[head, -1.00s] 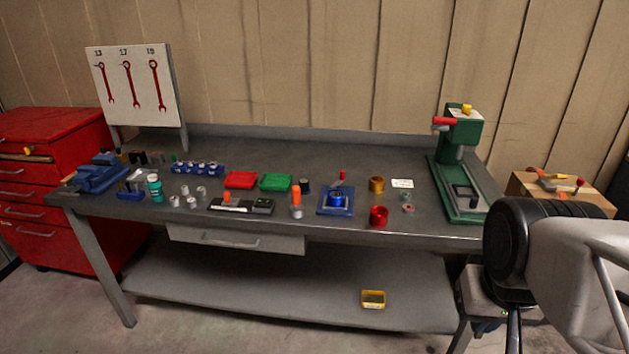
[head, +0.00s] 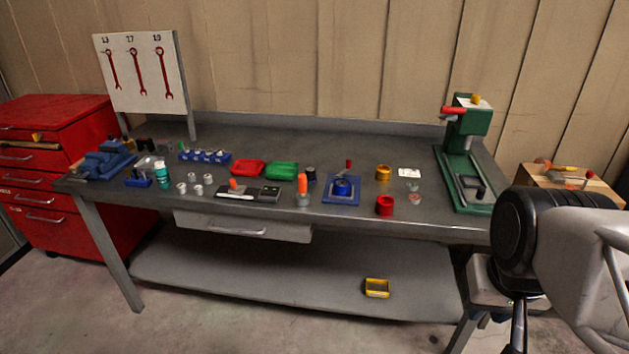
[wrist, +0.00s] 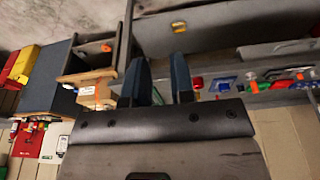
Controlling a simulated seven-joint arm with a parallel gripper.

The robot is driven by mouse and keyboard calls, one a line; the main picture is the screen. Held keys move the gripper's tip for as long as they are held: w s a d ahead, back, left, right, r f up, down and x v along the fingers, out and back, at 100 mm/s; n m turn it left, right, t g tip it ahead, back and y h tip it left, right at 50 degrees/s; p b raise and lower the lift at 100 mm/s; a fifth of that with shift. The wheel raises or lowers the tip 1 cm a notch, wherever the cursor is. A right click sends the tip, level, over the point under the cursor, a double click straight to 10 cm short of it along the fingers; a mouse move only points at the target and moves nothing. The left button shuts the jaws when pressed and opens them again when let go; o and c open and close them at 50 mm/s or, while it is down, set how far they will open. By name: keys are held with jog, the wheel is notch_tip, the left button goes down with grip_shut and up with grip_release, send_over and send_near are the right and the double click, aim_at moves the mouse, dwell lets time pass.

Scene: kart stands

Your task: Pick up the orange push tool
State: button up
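An orange-topped tool (head: 303,183) stands upright in a pale grey base near the front edge of the bench in the head view. A second, smaller orange piece (head: 236,184) sits on a black tray (head: 262,198) to its left. I cannot tell for certain which is the push tool. In the wrist view a small orange spot (wrist: 252,86) shows at the bench, right of my gripper's fingers. My gripper (wrist: 158,75) has its two dark blue fingers apart, with nothing between them. It is away from the bench items. In the head view the fingers are out of sight.
Red (head: 247,168) and green (head: 281,170) trays lie behind. A green press (head: 465,155) stands at the bench's right end.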

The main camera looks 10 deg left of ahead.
jog(key=o, duration=0.7)
jog(key=shift+c, duration=0.2)
jog(key=w+a+r+n, duration=0.2)
jog(key=w+a+n, duration=0.1)
jog(key=w, duration=0.5)
jog(key=w+a+r+n, duration=0.2)
jog(key=w+r, duration=0.1)
jog(key=w, duration=0.5)
jog(key=n+g, duration=0.3)
jog(key=n, duration=1.2)
send_over(301, 175)
jog(key=f, duration=1.4)
jog(key=shift+s+d+f, duration=0.15)
jog(key=shift+d+f, duration=0.1)
jog(key=shift+d, duration=0.1)
jog(key=shift+a+f, duration=0.2)
jog(key=shift+a, duration=0.05)
jog(key=shift+f, duration=0.1)
